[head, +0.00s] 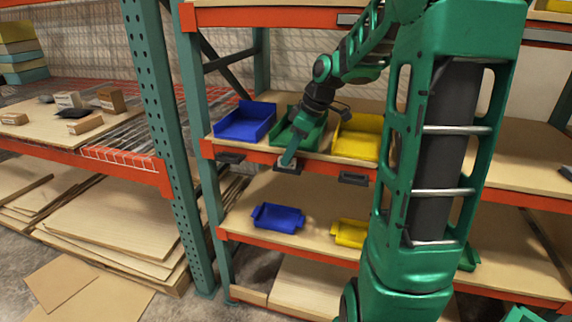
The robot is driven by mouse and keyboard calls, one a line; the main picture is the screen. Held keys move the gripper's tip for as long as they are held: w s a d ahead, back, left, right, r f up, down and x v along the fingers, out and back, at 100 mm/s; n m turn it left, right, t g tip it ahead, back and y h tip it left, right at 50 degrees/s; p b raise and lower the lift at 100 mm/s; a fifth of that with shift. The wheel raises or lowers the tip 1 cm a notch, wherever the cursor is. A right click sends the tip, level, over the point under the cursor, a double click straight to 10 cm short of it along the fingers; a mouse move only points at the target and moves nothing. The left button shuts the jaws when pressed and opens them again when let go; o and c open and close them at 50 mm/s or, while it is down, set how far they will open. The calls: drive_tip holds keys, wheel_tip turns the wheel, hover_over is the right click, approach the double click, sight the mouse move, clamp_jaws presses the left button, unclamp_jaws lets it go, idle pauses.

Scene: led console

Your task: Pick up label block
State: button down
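My gripper (289,160) points down at the front edge of the upper shelf, in front of the green bin (312,138). Its fingers are small and partly hidden here, so I cannot tell whether it is open or shut. Just below the fingertips is a small block-like piece with a light top and dark front (288,169) on the orange beam. I cannot tell whether it is the label block or whether the fingers touch it. Similar dark holders sit on the beam to the left (230,158) and right (353,179).
A blue bin (246,122) and a yellow bin (357,138) flank the green bin. A lower shelf holds a blue bin (278,217) and a yellow bin (349,233). A green upright (150,85) separates this rack from the left shelf with several small boxes (67,99).

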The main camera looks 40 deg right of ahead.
drive_tip(key=shift+d+r, duration=0.1)
drive_tip(key=shift+r, duration=0.05)
drive_tip(key=shift+r, duration=0.5)
wheel_tip(320, 180, up, 3)
drive_tip(key=shift+w+f, duration=0.1)
drive_tip(key=shift+f, duration=0.1)
drive_tip(key=s+a+r, duration=0.3)
drive_tip(key=a+r, duration=0.8)
drive_tip(key=shift+a, duration=0.2)
